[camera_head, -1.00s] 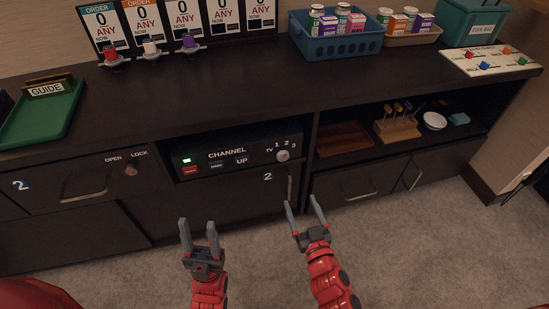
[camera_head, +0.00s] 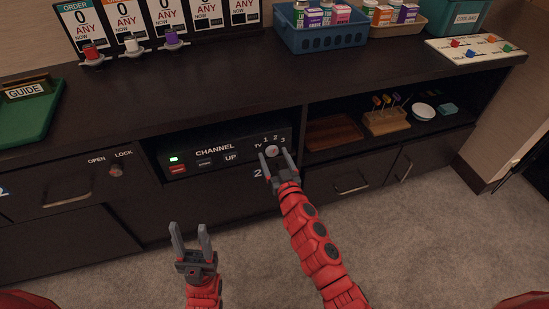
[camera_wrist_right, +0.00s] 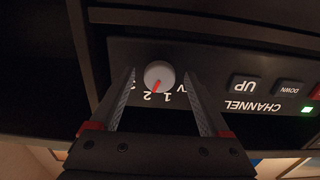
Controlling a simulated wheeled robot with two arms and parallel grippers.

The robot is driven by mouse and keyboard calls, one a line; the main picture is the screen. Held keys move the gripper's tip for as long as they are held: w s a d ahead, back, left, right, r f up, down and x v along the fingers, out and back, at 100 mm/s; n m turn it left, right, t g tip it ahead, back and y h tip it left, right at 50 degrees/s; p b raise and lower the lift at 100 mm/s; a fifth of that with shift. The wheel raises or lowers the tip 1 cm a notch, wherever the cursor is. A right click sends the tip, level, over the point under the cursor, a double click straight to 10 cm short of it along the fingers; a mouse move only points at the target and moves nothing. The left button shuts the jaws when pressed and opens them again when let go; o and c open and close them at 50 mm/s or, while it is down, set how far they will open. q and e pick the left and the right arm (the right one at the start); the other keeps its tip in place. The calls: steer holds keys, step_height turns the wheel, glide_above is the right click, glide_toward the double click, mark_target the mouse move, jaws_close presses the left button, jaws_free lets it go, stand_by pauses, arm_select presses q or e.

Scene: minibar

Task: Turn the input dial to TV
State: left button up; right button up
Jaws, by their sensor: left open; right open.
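The input dial (camera_head: 271,150) is a round light knob at the right end of the black channel panel (camera_head: 200,144). In the right wrist view, which is upside down, the grey dial (camera_wrist_right: 159,73) has a red pointer aimed about at the 2. The marks 1, 2 and part of TV show there. My right gripper (camera_head: 275,154) is open, its fingers on either side of the dial; in the wrist view its fingers (camera_wrist_right: 160,84) appear apart from it. My left gripper (camera_head: 189,228) is open and empty, low in front of the cabinet.
The panel sits in a recess under the dark counter (camera_head: 220,95), with UP, DOWN and red buttons left of the dial. An open shelf with a brown tray (camera_head: 333,133) lies to the right. Carpet (camera_head: 420,230) in front is clear.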

jaws_close()
stand_by(0.5)
steer(key=shift+n, duration=0.3)
steer(key=n, duration=0.3)
steer(key=shift+n, duration=0.3)
steer(key=n+b, duration=0.1)
steer(key=n, duration=0.2)
steer(key=shift+n, duration=0.4)
steer(key=n, duration=0.4)
steer(key=shift+d+r+n+b, duration=0.1)
steer(key=shift+n+b, duration=0.3)
steer(key=shift+n, duration=1.6)
